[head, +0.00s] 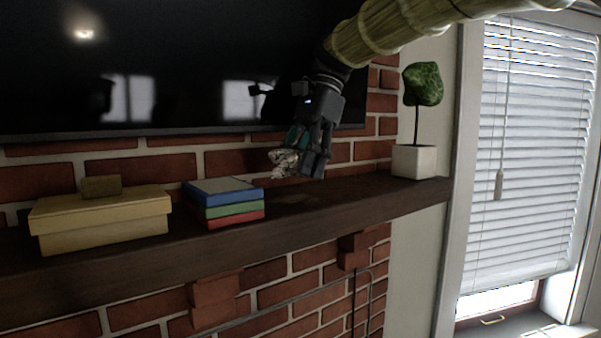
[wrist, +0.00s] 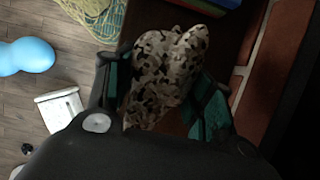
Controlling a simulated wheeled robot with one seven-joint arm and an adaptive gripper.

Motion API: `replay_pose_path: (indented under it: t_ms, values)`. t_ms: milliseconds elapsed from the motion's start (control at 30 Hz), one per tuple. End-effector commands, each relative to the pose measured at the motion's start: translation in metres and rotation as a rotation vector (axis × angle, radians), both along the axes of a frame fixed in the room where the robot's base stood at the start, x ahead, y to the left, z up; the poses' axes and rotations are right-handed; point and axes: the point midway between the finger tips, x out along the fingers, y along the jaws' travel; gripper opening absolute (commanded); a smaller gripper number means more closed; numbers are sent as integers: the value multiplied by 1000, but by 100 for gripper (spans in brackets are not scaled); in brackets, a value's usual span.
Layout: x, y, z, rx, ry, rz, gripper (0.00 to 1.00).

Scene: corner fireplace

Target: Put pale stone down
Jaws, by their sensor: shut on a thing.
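The pale stone (head: 284,162) is a speckled grey and tan lump with dark patches. My gripper (head: 302,160) is shut on it above the dark wooden mantel shelf (head: 345,196), just right of the stacked books. In the wrist view the stone (wrist: 165,75) fills the space between my fingers (wrist: 160,95), with its far end rounded and lobed. A dark shadow lies on the shelf below it. The stone seems to hang a little above the shelf; I cannot tell the exact gap.
Stacked blue, green and red books (head: 225,211) and a yellow box (head: 100,215) with a small tan block (head: 100,186) stand left. A potted plant (head: 413,161) stands at the right end. A dark screen (head: 180,60) hangs behind. Shelf between books and plant is clear.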

Motion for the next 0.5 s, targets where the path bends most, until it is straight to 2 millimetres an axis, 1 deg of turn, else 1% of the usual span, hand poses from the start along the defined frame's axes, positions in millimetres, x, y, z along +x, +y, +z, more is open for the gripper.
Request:
replay_pose_path:
  t_ms: [233,500]
  values:
    - [11,2,1,-1,-1,0,11]
    - [10,1,-23,-1,1,-1,11]
